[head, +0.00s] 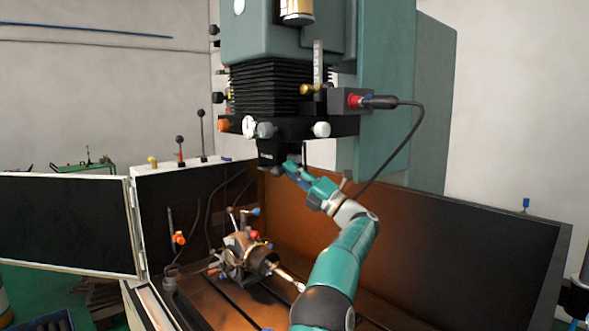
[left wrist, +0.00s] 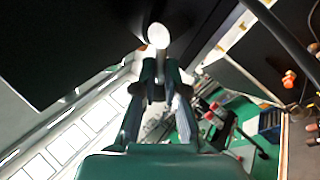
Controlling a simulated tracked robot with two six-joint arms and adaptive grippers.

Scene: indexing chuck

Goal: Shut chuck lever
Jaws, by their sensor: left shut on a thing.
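The indexing chuck (head: 246,255) sits low in the machine's tray in the head view, left of my arm. A bright metal rod (head: 287,275) points from its face down to the right; I cannot tell whether this is the lever. My left gripper (head: 290,167) is well above the chuck, just right of the dark spindle nose. In the left wrist view, my left gripper (left wrist: 160,68) has its fingers close together at a white round knob (left wrist: 158,36), shut on it. What the knob belongs to is hidden. My right gripper is not in view.
The milling head (head: 288,128) with knobs and a hanging black cable (head: 405,150) stands close above my left gripper. The dark tray wall (head: 450,230) runs along the right and an open door panel (head: 65,225) is at the left.

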